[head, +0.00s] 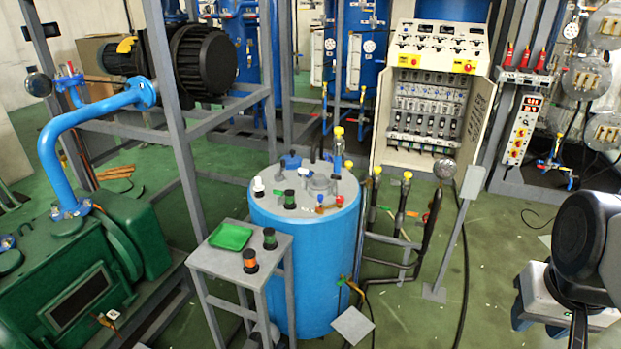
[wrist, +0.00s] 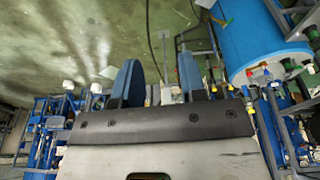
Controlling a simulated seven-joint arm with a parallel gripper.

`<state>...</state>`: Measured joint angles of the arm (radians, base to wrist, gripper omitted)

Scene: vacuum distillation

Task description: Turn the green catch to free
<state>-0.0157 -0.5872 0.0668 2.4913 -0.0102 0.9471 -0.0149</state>
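A blue drum (head: 300,265) stands upright mid-picture in the head view. On its grey lid sits a small black knob with a green part (head: 289,199), which may be the green catch; its setting is too small to tell. A black-and-green knob (head: 270,238) also stands on the small grey table (head: 215,258) beside the drum. My gripper (wrist: 158,82) shows in the wrist view, with its two dark blue fingers apart and nothing between them. It is away from the drum, which shows at the upper right of the wrist view (wrist: 262,38).
The small table also bears a green tray (head: 231,237) and an orange-and-black knob (head: 250,261). A white knob (head: 258,186) and a red-ended valve (head: 328,206) share the drum lid. Pipes with yellow tops (head: 405,190) and a grey post (head: 455,235) stand right of the drum.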

